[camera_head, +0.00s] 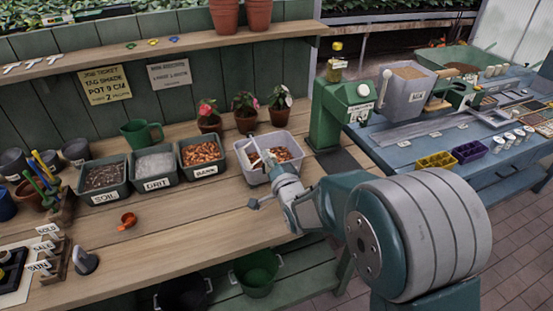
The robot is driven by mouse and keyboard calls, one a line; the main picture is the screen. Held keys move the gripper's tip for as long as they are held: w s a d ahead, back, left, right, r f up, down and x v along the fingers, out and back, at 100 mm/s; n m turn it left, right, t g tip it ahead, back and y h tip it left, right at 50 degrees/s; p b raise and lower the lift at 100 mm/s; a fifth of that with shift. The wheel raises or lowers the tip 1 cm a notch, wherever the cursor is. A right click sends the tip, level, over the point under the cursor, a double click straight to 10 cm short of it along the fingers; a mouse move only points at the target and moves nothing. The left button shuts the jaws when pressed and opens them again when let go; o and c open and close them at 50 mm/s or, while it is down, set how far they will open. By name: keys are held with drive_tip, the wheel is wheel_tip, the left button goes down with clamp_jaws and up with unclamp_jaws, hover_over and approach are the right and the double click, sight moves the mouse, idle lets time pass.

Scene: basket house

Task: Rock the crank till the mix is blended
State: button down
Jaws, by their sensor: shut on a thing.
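A translucent white bin (248,174) stands near the right end of the wooden bench. It holds brown chips (282,154) and a pale divider or paddle. My gripper (285,186) is at the bin's near right side, shut on what looks like the crank. A thin grey rod with an angular end (254,204) sticks out to the left of the gripper, in front of the bin; this seems to be the crank. My arm covers the fingertips, the grip itself and part of the bin.
Tubs labelled soil (104,176), grit (155,166) and bark (203,153) stand left of the bin. Potted flowers (245,110) stand behind. A green machine (334,108) and a blue table (400,155) are to the right.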

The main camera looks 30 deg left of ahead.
drive_tip(key=shift+s+a+f+n, duration=0.45)
drive_tip(key=shift+s+a+n, duration=0.1)
drive_tip(key=shift+n, duration=1.2)
drive_tip(key=shift+s+a+f+n, duration=0.5)
drive_tip(key=shift+s+n, duration=0.1)
drive_tip(key=shift+n, duration=1.1)
drive_tip(key=shift+s+a+f+n, duration=0.45)
drive_tip(key=shift+s+n, duration=0.1)
drive_tip(key=shift+n, duration=1.2)
drive_tip(key=shift+c, duration=1.5)
unclamp_jaws()
drive_tip(key=v, duration=1.1)
drive_tip(key=shift+s+d, duration=0.25)
drive_tip(key=shift+d, duration=0.1)
